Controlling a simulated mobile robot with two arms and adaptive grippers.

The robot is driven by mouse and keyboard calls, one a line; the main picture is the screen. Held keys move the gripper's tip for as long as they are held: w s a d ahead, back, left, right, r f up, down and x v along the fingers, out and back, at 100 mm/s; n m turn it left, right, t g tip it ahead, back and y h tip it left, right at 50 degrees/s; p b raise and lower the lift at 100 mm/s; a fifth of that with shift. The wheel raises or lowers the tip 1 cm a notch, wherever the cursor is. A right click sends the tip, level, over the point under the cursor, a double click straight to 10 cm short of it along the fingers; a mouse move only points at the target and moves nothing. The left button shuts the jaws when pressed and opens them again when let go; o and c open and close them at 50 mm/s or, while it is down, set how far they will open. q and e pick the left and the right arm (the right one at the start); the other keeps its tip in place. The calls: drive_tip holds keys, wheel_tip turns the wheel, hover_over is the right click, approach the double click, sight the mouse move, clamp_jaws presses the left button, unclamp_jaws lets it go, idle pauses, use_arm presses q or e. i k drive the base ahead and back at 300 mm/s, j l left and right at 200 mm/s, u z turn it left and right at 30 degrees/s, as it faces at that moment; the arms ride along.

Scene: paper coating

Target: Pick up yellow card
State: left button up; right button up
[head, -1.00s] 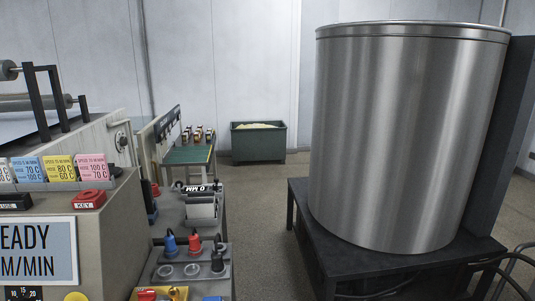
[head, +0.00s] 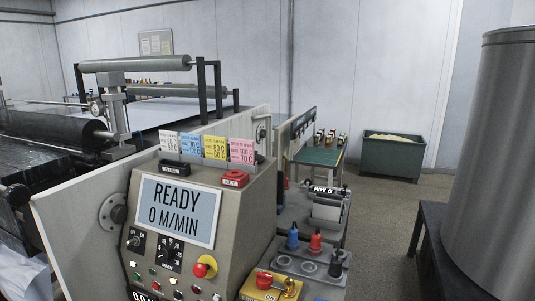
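The yellow card (head: 215,147) stands upright in a row of cards on top of the control console. It is between a blue card (head: 190,145) on its left and a pink card (head: 242,150) on its right. A white card (head: 168,141) is at the left end of the row. The yellow card carries printed text, with "80 C" partly readable. Neither of my grippers is in view.
The console (head: 205,235) has a "READY 0 M/MIN" display (head: 178,210), buttons and a red block (head: 235,179). Rollers stand behind it. A steel drum (head: 495,160) is at the right. A green bin (head: 393,158) stands at the back. Floor is clear between.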

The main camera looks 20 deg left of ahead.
sight(215, 146)
drive_tip(key=j+u, duration=0.1)
drive_tip(key=u, duration=1)
